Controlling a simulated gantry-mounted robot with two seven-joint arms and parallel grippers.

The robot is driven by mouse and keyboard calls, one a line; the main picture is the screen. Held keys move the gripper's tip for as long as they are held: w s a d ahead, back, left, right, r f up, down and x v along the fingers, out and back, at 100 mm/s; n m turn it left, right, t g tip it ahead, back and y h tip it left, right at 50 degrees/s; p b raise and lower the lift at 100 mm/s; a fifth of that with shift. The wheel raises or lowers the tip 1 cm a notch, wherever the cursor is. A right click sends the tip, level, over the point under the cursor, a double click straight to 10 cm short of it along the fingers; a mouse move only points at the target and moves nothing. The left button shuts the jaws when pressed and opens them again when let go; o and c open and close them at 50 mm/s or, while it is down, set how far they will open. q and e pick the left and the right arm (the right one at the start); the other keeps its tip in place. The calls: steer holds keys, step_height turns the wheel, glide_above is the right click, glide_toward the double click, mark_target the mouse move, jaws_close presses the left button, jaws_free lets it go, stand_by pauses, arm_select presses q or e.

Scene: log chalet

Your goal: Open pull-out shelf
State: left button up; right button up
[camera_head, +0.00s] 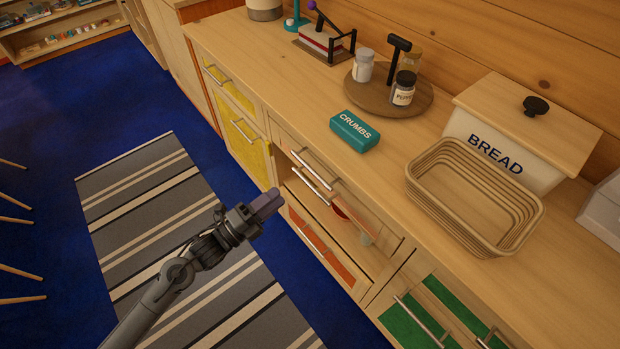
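The middle cabinet has an open compartment with a pull-out shelf (325,222) inside, above an orange drawer front (320,250). A reddish bowl (338,211) and a pale cup-like thing (366,237) are partly visible in the compartment. Two bar handles, an upper one (316,166) and a lower one (311,179), show above the opening. My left gripper (268,203) is in front of the cabinet, just left of the opening, apart from the handles as far as I can see. Its fingers overlap in this view, so their gap is hidden. My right gripper is not in view.
Yellow drawers (246,145) lie left, green fronts (412,325) right.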

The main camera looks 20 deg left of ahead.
arm_select(q)
steer(key=p+x, duration=0.1)
steer(key=x, duration=1)
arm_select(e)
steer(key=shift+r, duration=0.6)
arm_select(q)
steer(key=shift+r, duration=0.1)
jaws_close()
